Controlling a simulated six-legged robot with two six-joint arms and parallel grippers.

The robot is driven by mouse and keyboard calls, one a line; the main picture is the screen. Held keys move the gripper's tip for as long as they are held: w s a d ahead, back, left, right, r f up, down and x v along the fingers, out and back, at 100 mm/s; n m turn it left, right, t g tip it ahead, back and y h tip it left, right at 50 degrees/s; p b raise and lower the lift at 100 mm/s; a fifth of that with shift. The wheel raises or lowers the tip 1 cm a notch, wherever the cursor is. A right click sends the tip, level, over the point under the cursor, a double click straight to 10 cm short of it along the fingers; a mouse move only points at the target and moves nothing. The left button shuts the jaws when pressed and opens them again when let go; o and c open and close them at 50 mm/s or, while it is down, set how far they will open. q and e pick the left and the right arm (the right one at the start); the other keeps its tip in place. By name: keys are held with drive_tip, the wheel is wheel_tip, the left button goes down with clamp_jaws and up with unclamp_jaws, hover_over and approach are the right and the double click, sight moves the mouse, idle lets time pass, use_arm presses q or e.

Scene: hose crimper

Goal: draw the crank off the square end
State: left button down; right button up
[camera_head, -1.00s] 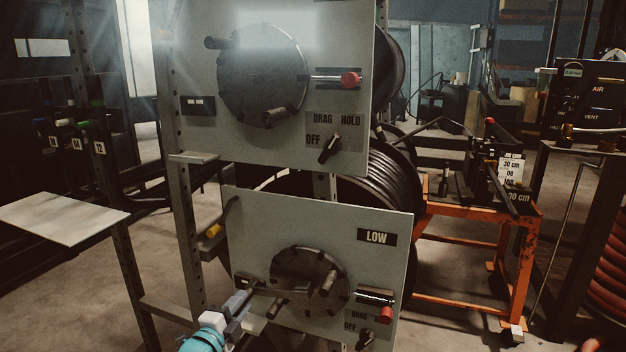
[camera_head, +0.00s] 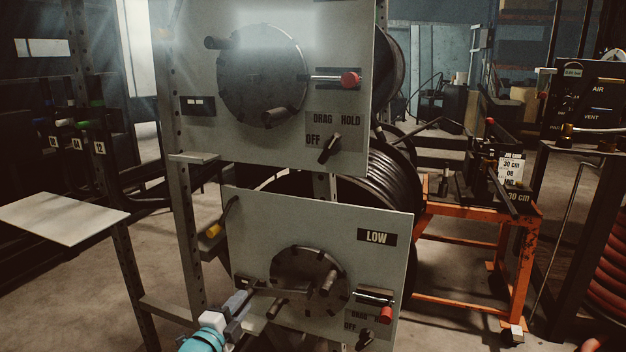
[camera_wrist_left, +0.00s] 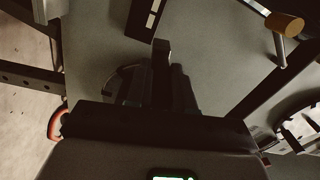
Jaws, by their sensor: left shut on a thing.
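My left gripper (camera_head: 246,288) is at the left part of the lower panel marked LOW (camera_head: 340,222). My right gripper is not in view.
The disc carries dark handles (camera_head: 327,283) that stick out near the gripper. A red knob (camera_head: 386,314) sits to the right. The left wrist view shows a tan knob on a steel pin (camera_wrist_left: 284,26).

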use_arm(q)
drive_tip(key=shift+a+r, duration=0.1)
drive_tip(key=shift+r, duration=0.1)
drive_tip(key=shift+r+m, duration=0.25)
drive_tip(key=shift+m, duration=0.15)
drive_tip(key=shift+s, duration=0.1)
drive_tip(key=shift+b+v, duration=1.15)
drive_tip(key=shift+v, duration=0.45)
drive_tip(key=shift+s+a, duration=0.1)
drive_tip(key=shift+s, duration=0.05)
